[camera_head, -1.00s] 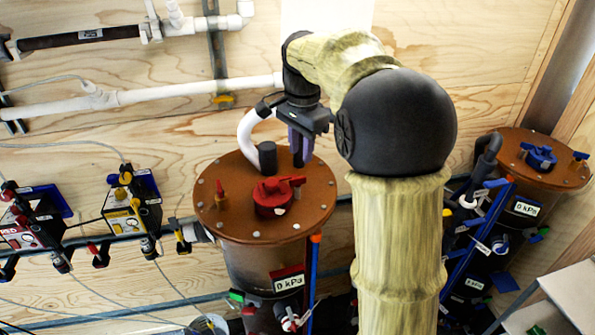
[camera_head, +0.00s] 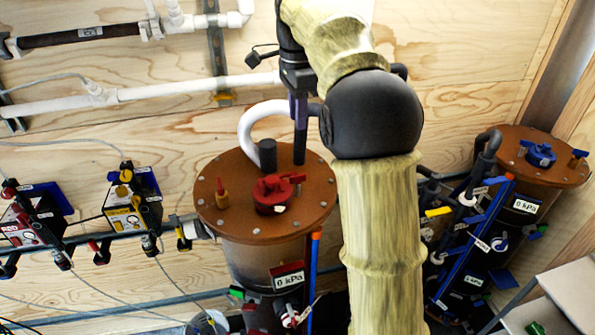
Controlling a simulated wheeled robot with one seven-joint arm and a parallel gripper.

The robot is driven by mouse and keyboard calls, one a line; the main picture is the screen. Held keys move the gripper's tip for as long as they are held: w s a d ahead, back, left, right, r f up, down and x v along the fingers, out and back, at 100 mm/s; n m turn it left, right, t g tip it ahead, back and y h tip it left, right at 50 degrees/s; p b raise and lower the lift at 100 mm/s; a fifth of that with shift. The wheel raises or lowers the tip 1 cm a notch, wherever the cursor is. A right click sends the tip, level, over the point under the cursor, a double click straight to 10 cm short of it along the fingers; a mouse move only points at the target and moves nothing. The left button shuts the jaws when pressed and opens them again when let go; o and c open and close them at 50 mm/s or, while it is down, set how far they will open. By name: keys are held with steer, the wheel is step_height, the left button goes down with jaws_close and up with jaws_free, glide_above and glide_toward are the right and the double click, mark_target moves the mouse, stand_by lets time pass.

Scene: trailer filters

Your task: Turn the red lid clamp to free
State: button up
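The red lid clamp (camera_head: 274,193) sits on the round brown lid (camera_head: 240,222) of the near filter tank, with its lever pointing to the right. My gripper (camera_head: 300,158) points down over the back right part of that lid, behind and to the right of the clamp and apart from it. I see its dark fingers edge-on, so I cannot tell whether they are open or shut. No object shows between them. I cannot tell whether the fingertips touch the lid.
A black cap (camera_head: 267,153) and a white hose (camera_head: 247,125) stand at the lid's back. A small red-and-yellow valve (camera_head: 221,194) stands at its left. A second tank with a blue clamp (camera_head: 540,154) is at the right. Gauge boxes (camera_head: 133,200) stand at the left.

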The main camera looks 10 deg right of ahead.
mark_target(298, 175)
step_height(298, 175, down, 16)
steer(key=shift+f+p, duration=0.1)
steer(key=shift+p, duration=0.65)
jaws_close()
